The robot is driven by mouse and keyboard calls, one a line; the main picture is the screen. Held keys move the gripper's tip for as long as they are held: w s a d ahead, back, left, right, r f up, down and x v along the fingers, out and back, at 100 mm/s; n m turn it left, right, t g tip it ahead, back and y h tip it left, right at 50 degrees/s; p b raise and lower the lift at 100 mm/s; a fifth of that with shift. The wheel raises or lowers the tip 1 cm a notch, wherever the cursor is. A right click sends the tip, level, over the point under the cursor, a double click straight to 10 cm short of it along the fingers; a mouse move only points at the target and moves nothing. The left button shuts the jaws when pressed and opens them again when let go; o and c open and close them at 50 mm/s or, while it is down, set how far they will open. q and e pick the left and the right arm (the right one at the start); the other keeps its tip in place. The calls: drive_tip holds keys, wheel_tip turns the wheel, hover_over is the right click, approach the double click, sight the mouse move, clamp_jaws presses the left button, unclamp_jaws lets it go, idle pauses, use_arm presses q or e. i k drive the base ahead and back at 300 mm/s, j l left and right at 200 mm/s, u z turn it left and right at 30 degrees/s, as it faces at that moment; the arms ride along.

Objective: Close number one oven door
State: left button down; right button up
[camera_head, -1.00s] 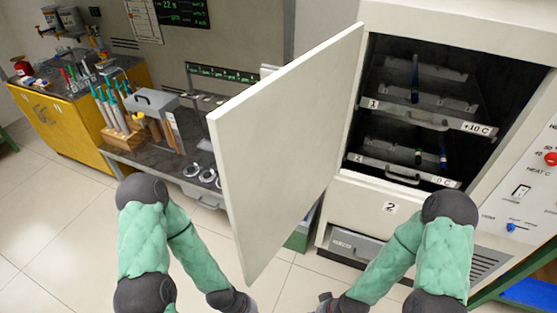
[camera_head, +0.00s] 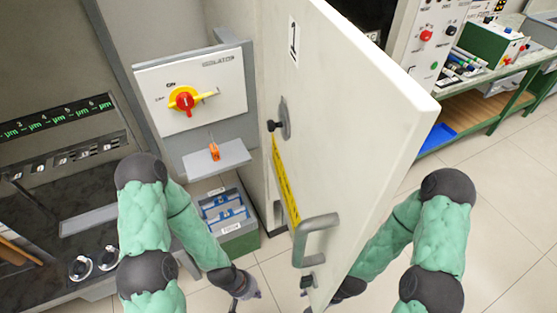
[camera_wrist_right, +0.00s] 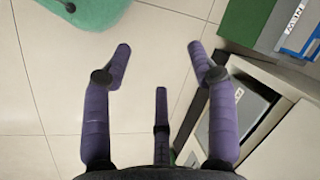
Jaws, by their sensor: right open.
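The number one oven door (camera_head: 350,130) is a large white panel standing open. Its outer face faces me, with a label "1", a latch knob (camera_head: 272,126), a yellow strip and a grey handle (camera_head: 313,240) low down. The oven's inside is hidden behind it. My left gripper (camera_head: 240,298) is left of the door's lower part, apart from the handle, and its fingers are cut by the bottom edge. My right gripper is mostly hidden behind the door in the head view. In the right wrist view my right gripper (camera_wrist_right: 160,60) is open and empty above floor tiles.
A panel with a red-and-yellow switch (camera_head: 185,100) and an orange-tagged shelf (camera_head: 215,158) are left of the door. A green crate (camera_head: 238,243) stands on the floor below. A bench (camera_head: 85,215) is at left, a green-framed table (camera_head: 490,105) at right. Floor at right is clear.

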sight(357, 123)
drive_tip(key=k+j+z, duration=0.2)
drive_tip(key=j, duration=0.3)
drive_tip(key=k+j+z, duration=0.2)
drive_tip(key=k+j, duration=0.3)
drive_tip(key=j, duration=0.6)
drive_tip(key=k+j, duration=0.15)
drive_tip(key=j, duration=0.2)
